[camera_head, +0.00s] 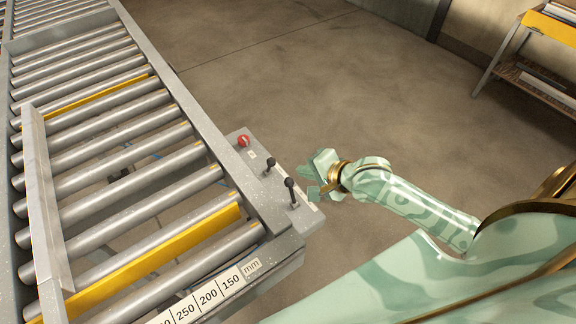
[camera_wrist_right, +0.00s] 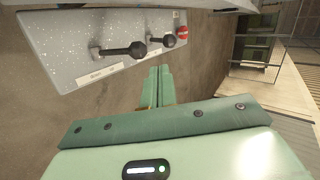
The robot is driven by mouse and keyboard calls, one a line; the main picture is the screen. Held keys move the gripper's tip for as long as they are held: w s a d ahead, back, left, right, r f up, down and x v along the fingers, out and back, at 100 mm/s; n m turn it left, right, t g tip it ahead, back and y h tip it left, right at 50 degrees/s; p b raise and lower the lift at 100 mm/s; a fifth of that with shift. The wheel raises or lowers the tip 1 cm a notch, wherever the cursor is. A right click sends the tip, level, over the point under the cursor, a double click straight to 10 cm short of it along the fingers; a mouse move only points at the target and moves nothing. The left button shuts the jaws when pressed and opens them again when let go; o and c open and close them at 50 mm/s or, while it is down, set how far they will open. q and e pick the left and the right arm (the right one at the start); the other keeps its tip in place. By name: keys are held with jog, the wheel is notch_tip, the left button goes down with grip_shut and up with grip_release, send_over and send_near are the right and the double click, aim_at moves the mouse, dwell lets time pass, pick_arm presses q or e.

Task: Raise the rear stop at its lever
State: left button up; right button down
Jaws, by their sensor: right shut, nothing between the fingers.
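Two black levers stand on the grey control panel at the conveyor's side, the nearer lever (camera_head: 290,188) and the farther lever (camera_head: 270,165). They also show in the right wrist view as a larger lever (camera_wrist_right: 125,49) and a smaller lever (camera_wrist_right: 168,40). I cannot read which label belongs to the rear stop. Two yellow bars lie between the rollers, a farther bar (camera_head: 97,97) and a nearer bar (camera_head: 155,258). My right gripper (camera_head: 308,181) is just right of the levers, apart from them. Its green fingers (camera_wrist_right: 158,84) are shut and empty. My left gripper is out of view.
A red button (camera_head: 243,140) sits on the panel beyond the levers. A long metal rail (camera_head: 45,205) crosses the rollers at the left. A scale strip (camera_head: 205,296) runs along the near edge. Open floor lies beyond, with a shelf cart (camera_head: 545,85) at upper right.

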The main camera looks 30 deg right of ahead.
aim_at(273, 159)
jog(key=shift+b+x, duration=1.4)
jog(key=shift+x, duration=3.5)
jog(key=shift+a, duration=0.1)
jog(key=w+r+g+p, duration=0.1)
jog(key=p, duration=0.4)
jog(key=w+r+g+p, duration=0.1)
jog(key=p, duration=0.4)
jog(key=shift+a+r+p, duration=0.15)
jog(key=shift+r+p, duration=0.15)
jog(key=shift+r, duration=0.1)
jog(key=w+g+p, duration=0.1)
jog(key=p, duration=0.1)
jog(key=w+g+p, duration=0.1)
jog(key=p, duration=0.1)
jog(key=shift+w+a+h, duration=0.25)
jog(key=shift+w+h, duration=0.05)
jog(key=w, duration=0.3)
jog(key=shift+a+f, duration=0.1)
jog(key=shift+a, duration=0.05)
